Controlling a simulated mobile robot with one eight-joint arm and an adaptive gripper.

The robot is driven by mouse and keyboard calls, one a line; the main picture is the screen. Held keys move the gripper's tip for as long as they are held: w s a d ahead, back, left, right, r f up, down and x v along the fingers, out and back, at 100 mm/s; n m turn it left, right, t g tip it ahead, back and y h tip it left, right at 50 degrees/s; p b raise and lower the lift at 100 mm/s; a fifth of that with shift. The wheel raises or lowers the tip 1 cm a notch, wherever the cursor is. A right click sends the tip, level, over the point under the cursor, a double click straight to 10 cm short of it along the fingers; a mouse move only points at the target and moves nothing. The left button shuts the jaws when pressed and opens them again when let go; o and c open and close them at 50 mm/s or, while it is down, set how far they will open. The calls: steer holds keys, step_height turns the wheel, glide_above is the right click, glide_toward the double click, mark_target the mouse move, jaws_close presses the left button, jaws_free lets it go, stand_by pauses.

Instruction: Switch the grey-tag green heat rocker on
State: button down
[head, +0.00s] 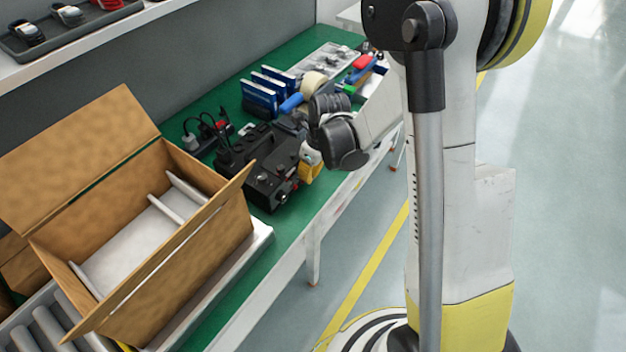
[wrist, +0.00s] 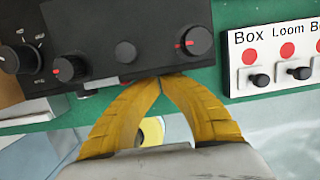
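No green rocker with a grey tag can be made out in either view. In the head view a black machine (head: 262,186) stands on the green bench top. Its black panel (wrist: 95,20) fills the upper left of the wrist view, with round knobs, two of them with red marks. My gripper (wrist: 160,78) has yellow fingers whose tips meet with nothing visible between them. The tips are at the panel's lower edge; I cannot tell whether they touch it. In the head view my gripper (head: 304,170) is partly hidden by the wrist, beside the machine's right end.
A white panel (wrist: 282,84) reading "Box" and "Loom", with red dots and black toggles, is right of the fingers. An open cardboard box (head: 200,240) stands at the left. Blue racks (head: 262,95) and a tape roll (head: 313,82) are behind.

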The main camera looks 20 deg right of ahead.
steer(key=shift+w+f, duration=0.2)
steer(key=shift+s+r, duration=0.15)
steer(key=shift+r, duration=0.05)
